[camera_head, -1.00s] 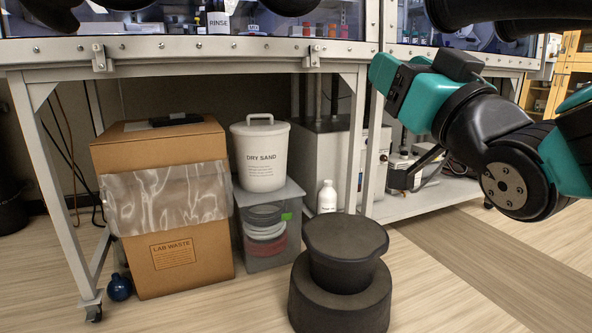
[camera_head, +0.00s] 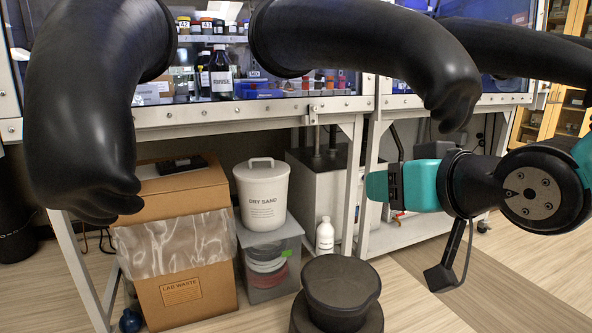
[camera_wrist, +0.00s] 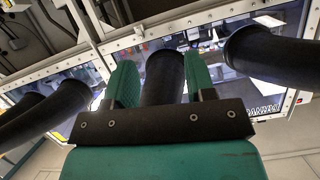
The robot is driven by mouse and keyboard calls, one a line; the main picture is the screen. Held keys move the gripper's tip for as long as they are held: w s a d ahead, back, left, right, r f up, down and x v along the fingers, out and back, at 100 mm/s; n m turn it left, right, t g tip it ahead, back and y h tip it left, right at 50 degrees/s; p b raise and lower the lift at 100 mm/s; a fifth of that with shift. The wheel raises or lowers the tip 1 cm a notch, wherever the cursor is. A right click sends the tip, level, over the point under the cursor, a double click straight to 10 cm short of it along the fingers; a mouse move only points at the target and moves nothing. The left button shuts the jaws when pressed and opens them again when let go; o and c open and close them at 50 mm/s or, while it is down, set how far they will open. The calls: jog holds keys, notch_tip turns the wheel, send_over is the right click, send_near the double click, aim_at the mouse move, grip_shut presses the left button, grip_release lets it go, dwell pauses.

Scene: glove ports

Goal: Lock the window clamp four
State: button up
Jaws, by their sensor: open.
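My gripper (camera_wrist: 161,72) is open and empty in the wrist view, its two green fingers spread in front of a black glove sleeve. In the head view my gripper (camera_head: 378,186) is at the right, below the glovebox front, pointing left. A small metal clamp (camera_head: 314,113) sits on the lower window frame in the head view, apart from my gripper. No number is readable, so I cannot tell which clamp is four.
Black glove sleeves hang out from the window, one at left (camera_head: 95,110) and one in the middle (camera_head: 375,55), near my arm. Below stand a lab waste box (camera_head: 185,295), a dry sand bucket (camera_head: 262,200) and a black step stool (camera_head: 340,285).

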jog(key=s+d+r+n+g+h+p, duration=0.1)
jog(key=s+r+n+g+p, duration=0.3)
jog(key=s+r+g+p, duration=0.8)
jog(key=s+r+p, duration=0.4)
jog(key=s+p, duration=0.1)
jog(key=p, duration=0.6)
jog(key=shift+d+r, duration=0.2)
jog(key=shift+d, duration=0.1)
